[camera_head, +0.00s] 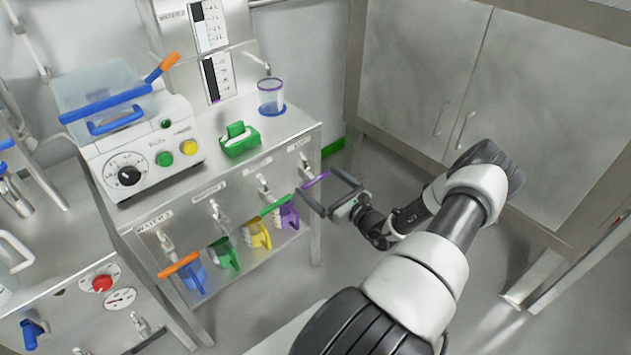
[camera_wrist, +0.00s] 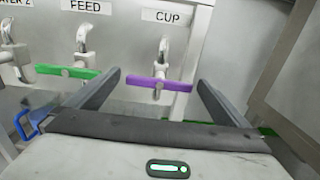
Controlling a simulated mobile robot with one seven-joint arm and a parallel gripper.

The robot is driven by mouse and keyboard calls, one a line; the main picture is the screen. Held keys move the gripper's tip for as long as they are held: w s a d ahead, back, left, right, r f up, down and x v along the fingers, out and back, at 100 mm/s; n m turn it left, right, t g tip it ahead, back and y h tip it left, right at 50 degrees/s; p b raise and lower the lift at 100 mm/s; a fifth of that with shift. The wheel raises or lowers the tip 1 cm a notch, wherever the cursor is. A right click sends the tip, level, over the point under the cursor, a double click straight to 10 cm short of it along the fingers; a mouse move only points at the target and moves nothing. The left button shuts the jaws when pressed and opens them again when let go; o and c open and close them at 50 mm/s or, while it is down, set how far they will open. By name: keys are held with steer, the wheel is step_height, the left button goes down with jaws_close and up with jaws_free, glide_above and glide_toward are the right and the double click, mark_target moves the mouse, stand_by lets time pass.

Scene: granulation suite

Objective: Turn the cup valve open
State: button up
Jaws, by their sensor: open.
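The cup valve (camera_wrist: 147,82) has a purple bar handle lying roughly crosswise under a metal tap, below the label CUP (camera_wrist: 161,16). My gripper (camera_head: 316,183) is open and level with that handle. In the wrist view my gripper's fingers (camera_wrist: 158,79) stand left and right of the purple bar, with nothing held. Whether the fingers overlap the handle in depth, I cannot tell.
The feed valve (camera_wrist: 78,74) with a green handle is just left of the cup valve. A clear cup (camera_head: 271,97) stands on the bench top. A purple jug (camera_head: 289,216) and other coloured jugs sit below the taps. A steel cabinet (camera_head: 410,80) stands at the right.

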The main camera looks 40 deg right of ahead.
mark_target(312, 178)
steer(key=shift+w, duration=1.4)
steer(key=shift+a, duration=0.1)
steer(key=c, duration=0.9)
